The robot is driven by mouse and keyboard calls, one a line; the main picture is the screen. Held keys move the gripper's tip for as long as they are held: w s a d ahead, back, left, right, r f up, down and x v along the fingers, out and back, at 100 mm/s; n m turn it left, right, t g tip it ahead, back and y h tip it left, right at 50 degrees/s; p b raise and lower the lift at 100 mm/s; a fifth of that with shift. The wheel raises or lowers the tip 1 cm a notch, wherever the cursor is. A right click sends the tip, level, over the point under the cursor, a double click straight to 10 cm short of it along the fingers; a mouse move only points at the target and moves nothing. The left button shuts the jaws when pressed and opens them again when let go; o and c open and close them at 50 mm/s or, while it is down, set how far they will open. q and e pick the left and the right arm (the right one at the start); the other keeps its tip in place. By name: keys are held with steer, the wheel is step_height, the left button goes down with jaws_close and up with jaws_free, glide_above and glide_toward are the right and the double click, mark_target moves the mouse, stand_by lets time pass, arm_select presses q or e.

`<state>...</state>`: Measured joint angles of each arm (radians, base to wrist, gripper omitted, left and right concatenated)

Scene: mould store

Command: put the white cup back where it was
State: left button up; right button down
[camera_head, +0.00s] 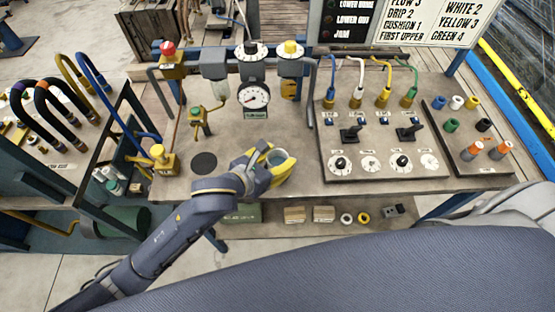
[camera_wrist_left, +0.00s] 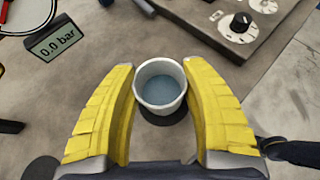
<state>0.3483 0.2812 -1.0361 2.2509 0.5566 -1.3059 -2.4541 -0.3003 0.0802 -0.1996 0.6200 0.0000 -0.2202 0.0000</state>
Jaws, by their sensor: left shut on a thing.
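The white cup (camera_wrist_left: 160,85) is upright between the yellow fingers of my left gripper (camera_wrist_left: 162,98), with what looks like blue-grey liquid inside. In the head view the cup (camera_head: 279,158) shows partly behind the left gripper (camera_head: 265,165), over the front middle of the bench. The left gripper is shut on it. A dark patch shows under the cup in the wrist view; I cannot tell whether it is a shadow or a mark, nor whether the cup touches the bench. A dark round spot (camera_head: 203,163) lies bare on the bench left of the gripper. My right gripper is not in view.
A gauge (camera_head: 254,97) stands behind the cup. The sloped control panel (camera_head: 350,160) with knobs and levers is close on the right. A yellow valve block (camera_head: 162,160) with a blue hose stands left of the dark spot. Bench around the spot is clear.

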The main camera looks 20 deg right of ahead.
arm_select(q)
steer(key=shift+f, duration=0.5)
steer(key=shift+f, duration=0.15)
steer(key=o, duration=1.1)
